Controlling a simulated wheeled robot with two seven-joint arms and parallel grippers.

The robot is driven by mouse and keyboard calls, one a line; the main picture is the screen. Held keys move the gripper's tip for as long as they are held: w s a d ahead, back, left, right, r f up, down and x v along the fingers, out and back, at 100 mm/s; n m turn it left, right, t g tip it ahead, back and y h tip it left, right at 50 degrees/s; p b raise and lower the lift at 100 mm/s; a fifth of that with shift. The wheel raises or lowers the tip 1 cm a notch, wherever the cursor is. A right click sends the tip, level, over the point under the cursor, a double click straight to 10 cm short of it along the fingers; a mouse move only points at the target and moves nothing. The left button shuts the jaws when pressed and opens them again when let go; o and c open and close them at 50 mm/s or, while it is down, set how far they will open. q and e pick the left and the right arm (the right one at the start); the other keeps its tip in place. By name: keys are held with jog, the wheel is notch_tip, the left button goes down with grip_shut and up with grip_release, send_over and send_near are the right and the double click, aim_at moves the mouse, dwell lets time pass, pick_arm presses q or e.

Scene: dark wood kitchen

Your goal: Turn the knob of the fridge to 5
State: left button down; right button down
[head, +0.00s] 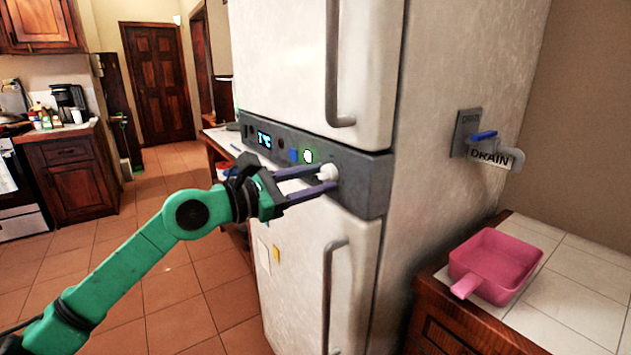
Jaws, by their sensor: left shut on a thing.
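The white fridge (300,72) stands in the middle of the head view, with a grey control panel (366,180) between its upper and lower doors. A white knob (328,172) sticks out of the panel right of the light. My left gripper (326,179) reaches in from the left and is shut on the knob, one finger above and one below. The knob's markings are too small to read. My right gripper is not in view.
Door handles (341,65) stick out above and below the panel. A drain valve (485,136) with a blue lever is on the fridge's side. A pink pan (496,264) sits on the tiled counter at right. The tiled floor at left is clear.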

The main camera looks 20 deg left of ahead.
pick_arm(q)
jog(key=shift+c, duration=1.9)
grip_release()
jog(key=shift+f, duration=0.1)
pick_arm(e)
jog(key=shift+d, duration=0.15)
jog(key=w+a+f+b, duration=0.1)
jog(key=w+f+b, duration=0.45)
jog(key=b, duration=0.35)
pick_arm(q)
jog(key=b+v, duration=0.3)
jog(key=v, duration=1.1)
jog(key=shift+s+b, duration=0.25)
jog(key=shift+b, duration=0.1)
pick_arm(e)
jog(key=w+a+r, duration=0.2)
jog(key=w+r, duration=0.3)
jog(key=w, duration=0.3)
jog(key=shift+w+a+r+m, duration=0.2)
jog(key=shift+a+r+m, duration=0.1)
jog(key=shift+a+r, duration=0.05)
pick_arm(q)
jog(key=shift+a, duration=0.15)
